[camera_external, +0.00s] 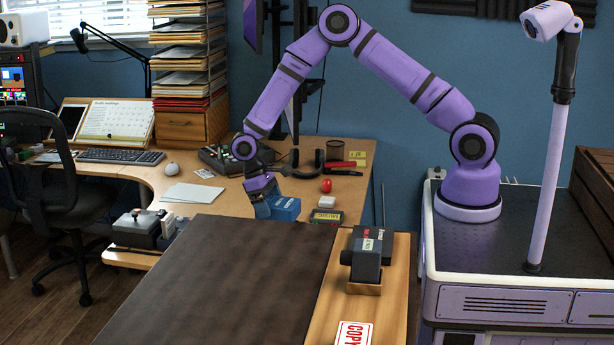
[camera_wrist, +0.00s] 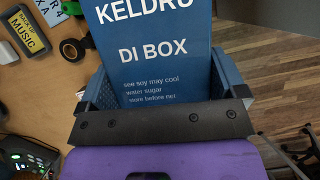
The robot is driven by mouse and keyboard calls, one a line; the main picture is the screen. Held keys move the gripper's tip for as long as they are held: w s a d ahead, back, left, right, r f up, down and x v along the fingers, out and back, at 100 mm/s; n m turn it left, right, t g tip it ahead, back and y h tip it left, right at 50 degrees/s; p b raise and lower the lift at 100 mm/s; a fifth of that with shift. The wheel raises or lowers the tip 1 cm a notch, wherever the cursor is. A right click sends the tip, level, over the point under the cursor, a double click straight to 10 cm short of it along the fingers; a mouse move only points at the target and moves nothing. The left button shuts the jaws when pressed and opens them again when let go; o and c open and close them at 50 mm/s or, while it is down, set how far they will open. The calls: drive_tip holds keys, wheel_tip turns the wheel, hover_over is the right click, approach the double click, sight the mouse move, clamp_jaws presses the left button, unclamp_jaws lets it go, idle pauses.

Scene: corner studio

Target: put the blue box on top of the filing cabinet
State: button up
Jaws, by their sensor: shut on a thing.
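The blue box (camera_external: 284,208) is at the end of my arm in the external view, near the inner edge of the desk. In the wrist view the blue box (camera_wrist: 160,62) fills the top middle and shows white lettering, "DI BOX". My gripper (camera_external: 266,205) is shut on it. In the wrist view my gripper (camera_wrist: 165,85) has one blue finger on each side of the box. The wrist view shows wooden floor to the right of the box and desk to its left. I cannot make out a filing cabinet for certain; a small wooden drawer unit stands under the paper trays.
A red tomato-like object (camera_external: 326,185), a white block (camera_external: 326,202) and headphones (camera_external: 302,164) are on the desk behind the box. A dark-topped table (camera_external: 220,285) fills the foreground, with a dark device (camera_external: 367,250) on its right. An office chair (camera_external: 48,195) stands left.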

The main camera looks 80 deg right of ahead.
drive_tip(key=w+a+r+m+y, duration=0.1)
drive_tip(key=w+a+r+m, duration=0.2)
drive_tip(key=w+a+r, duration=0.3)
drive_tip(key=w+a+r+m+y, duration=0.1)
drive_tip(key=w+a+r+m, duration=0.25)
drive_tip(key=a, duration=0.45)
drive_tip(key=w+a+r+m+t+y, duration=0.1)
drive_tip(key=w+a+r+m+t, duration=0.15)
drive_tip(key=a+r, duration=0.55)
wheel_tip(320, 180, up, 7)
drive_tip(key=m+t+y, duration=0.1)
drive_tip(key=m+t, duration=0.1)
drive_tip(key=m, duration=0.6)
hover_over(215, 310)
drive_tip(key=d, duration=0.2)
drive_tip(key=shift+a+f, duration=0.2)
drive_tip(key=shift+f, duration=4.3)
drive_tip(key=o, duration=0.9)
drive_tip(key=shift+f, duration=0.1)
drive_tip(key=shift+c, duration=0.2)
